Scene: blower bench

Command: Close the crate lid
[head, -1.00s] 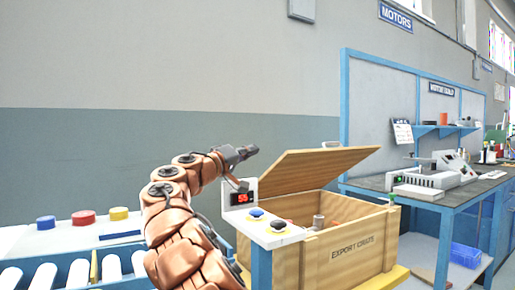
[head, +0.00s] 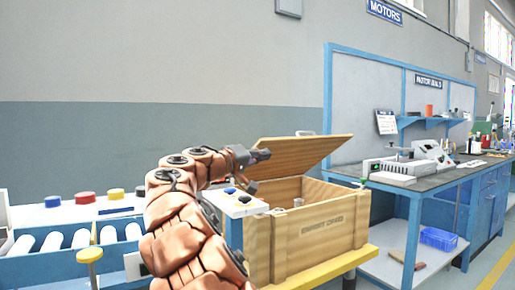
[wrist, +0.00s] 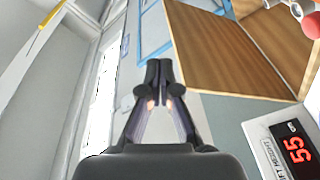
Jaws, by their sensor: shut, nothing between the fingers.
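The wooden export crate (head: 318,237) stands on a yellow-edged stand in the head view, at the centre right. Its lid (head: 300,155) is open and tilted up over the crate, with the raised edge towards the right. The lid also shows as a brown board in the wrist view (wrist: 225,50). My gripper (head: 266,155) is shut and empty, near the lid's lower left end in the head view. In the wrist view its closed fingertips (wrist: 159,72) are just left of the lid. I cannot tell whether they touch it.
A small panel with knobs (head: 238,203) stands in front of the crate's left end; its red display (wrist: 295,148) shows 55. A roller conveyor (head: 70,240) with coloured buttons is at the left. A blue workbench (head: 430,185) with equipment stands at the right.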

